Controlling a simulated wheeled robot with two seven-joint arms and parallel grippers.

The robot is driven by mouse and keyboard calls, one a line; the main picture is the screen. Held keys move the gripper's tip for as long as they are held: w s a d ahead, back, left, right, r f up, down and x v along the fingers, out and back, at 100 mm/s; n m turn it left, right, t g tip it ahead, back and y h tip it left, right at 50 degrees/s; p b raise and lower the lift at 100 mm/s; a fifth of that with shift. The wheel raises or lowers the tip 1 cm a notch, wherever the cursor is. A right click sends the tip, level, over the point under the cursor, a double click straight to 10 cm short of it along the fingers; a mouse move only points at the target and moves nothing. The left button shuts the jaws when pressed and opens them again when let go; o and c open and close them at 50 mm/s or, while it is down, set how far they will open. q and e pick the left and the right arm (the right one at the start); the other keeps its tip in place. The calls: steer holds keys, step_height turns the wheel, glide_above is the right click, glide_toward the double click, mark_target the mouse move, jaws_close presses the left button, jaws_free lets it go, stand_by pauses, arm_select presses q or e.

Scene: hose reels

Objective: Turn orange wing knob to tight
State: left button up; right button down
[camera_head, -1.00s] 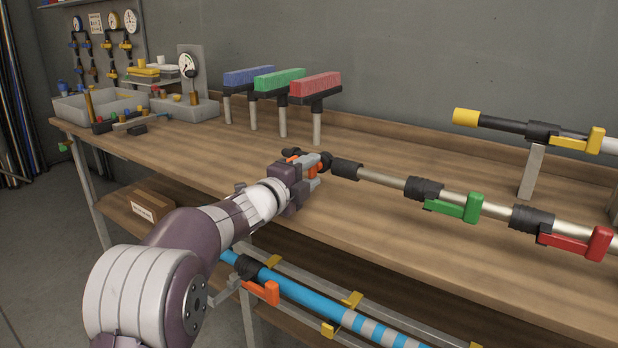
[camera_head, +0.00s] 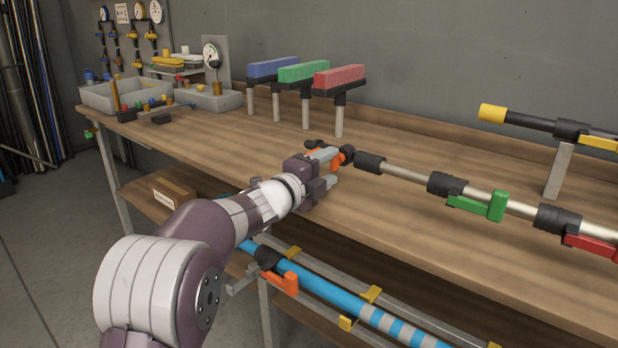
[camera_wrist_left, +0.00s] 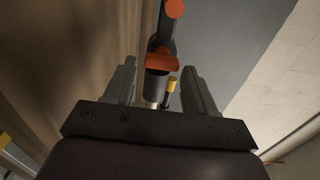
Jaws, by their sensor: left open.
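The orange wing knob (camera_head: 337,162) sits at the near left end of a pole lying along the bench front, beside a black joint. It also shows in the left wrist view (camera_wrist_left: 162,61), with a second orange part above it. My left gripper (camera_head: 327,168) is at the knob and partly covers it in the head view. In the wrist view its two fingers (camera_wrist_left: 161,76) stand apart, one on each side of the knob's line. The knob appears between and just beyond the fingertips; I cannot tell whether they touch it. My right gripper is not in view.
The pole carries a green lever (camera_head: 497,205) and a red lever (camera_head: 590,246) to the right. Blue, green and red brushes (camera_head: 340,77) stand behind. A blue pole (camera_head: 330,290) lies below the bench edge. The bench top (camera_head: 230,150) left of the gripper is clear.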

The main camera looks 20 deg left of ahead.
arm_select(q)
steer(key=p+v, duration=0.1)
steer(key=v, duration=1)
